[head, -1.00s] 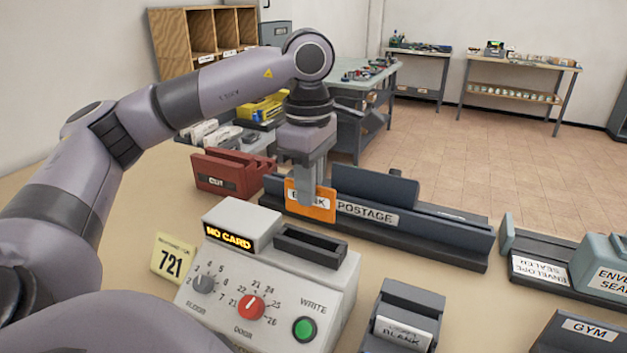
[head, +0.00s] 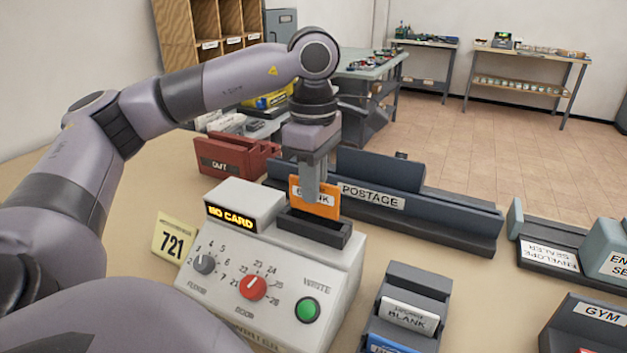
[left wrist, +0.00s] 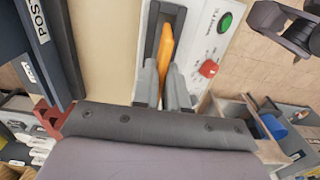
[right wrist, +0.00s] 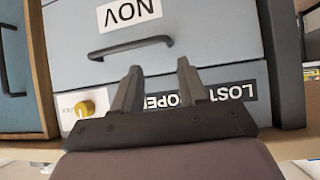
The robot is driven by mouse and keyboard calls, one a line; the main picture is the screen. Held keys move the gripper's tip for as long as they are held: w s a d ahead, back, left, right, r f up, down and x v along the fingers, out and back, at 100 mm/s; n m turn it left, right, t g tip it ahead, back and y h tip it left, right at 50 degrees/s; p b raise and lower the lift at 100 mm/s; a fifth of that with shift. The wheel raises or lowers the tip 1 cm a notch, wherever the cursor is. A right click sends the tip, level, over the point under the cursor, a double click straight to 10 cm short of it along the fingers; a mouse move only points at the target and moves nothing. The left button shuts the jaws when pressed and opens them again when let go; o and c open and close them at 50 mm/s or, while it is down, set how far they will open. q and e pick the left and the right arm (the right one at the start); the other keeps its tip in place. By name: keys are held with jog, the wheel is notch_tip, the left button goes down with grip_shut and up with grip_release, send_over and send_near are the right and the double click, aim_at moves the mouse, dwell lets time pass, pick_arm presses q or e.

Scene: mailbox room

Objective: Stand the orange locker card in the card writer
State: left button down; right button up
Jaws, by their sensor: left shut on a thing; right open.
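The orange locker card (head: 316,199), labelled BLANK, is upright in my left gripper (head: 310,190), which is shut on it. The card is over the back part of the dark slot (head: 314,229) on the card writer (head: 270,270); its lower edge is hidden behind the slot's rim, so I cannot tell how deep it sits. In the left wrist view the orange card (left wrist: 166,50) is between the fingers, lined up along the slot. The writer's display (head: 231,217) reads NO CARD. My right gripper (right wrist: 157,88) is open and empty, facing a grey-blue cabinet (right wrist: 200,45).
The POSTAGE holder (head: 400,205) stands just behind the writer. A red OUT rack (head: 235,156) is back left, a yellow 721 sign (head: 171,242) at the writer's left. A dark BLANK card holder (head: 408,312) stands at the right front.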

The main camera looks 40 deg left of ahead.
aim_at(314, 212)
pick_arm(q)
jog(key=shift+f, duration=0.2)
jog(key=shift+f+b, duration=0.95)
jog(key=shift+f, duration=0.05)
jog(key=shift+f+b, duration=0.5)
jog(key=shift+f, duration=0.15)
jog(key=c, duration=1.1)
grip_release()
jog(key=shift+r, duration=0.15)
jog(key=shift+r+p, duration=2.8)
jog(key=shift+r, duration=0.65)
